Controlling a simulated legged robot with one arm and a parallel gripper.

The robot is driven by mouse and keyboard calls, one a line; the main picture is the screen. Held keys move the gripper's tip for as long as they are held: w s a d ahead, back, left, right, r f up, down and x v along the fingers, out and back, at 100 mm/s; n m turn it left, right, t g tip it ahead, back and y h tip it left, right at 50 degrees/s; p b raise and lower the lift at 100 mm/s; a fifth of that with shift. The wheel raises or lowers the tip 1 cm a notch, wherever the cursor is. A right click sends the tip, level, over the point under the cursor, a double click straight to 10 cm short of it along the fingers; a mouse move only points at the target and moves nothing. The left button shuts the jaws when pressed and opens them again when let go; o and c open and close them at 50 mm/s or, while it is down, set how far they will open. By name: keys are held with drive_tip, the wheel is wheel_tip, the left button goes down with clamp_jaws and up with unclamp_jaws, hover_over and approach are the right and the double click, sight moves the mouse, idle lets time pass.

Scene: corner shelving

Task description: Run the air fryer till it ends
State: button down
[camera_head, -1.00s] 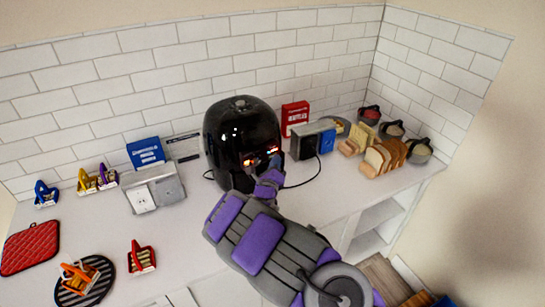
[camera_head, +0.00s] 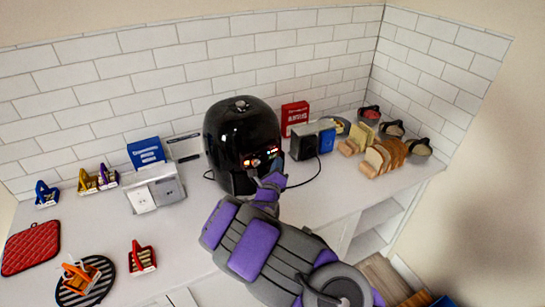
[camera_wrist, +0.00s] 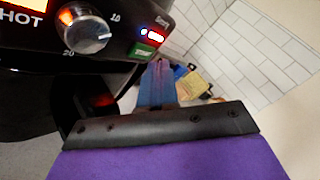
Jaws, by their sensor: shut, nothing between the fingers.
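The black air fryer (camera_head: 240,130) stands on the counter against the tiled wall, its panel lit. My gripper (camera_head: 275,172) is in front of the panel's lower right.
A silver and black appliance (camera_head: 312,140), a red box (camera_head: 295,116) and bread slices (camera_head: 385,155) are on the right. A black cord lies right of the fryer.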

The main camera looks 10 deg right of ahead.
drive_tip(key=shift+s+d+p, duration=0.35)
drive_tip(key=shift+s+p, duration=0.05)
drive_tip(key=shift+s, duration=0.35)
drive_tip(key=shift+s+d+p, duration=0.4)
drive_tip(key=shift+s+p, duration=0.05)
drive_tip(key=shift+s, duration=0.35)
drive_tip(key=shift+s+d+p, duration=0.35)
drive_tip(key=shift+s+p, duration=0.05)
drive_tip(key=shift+s, duration=0.35)
drive_tip(key=shift+r, duration=0.1)
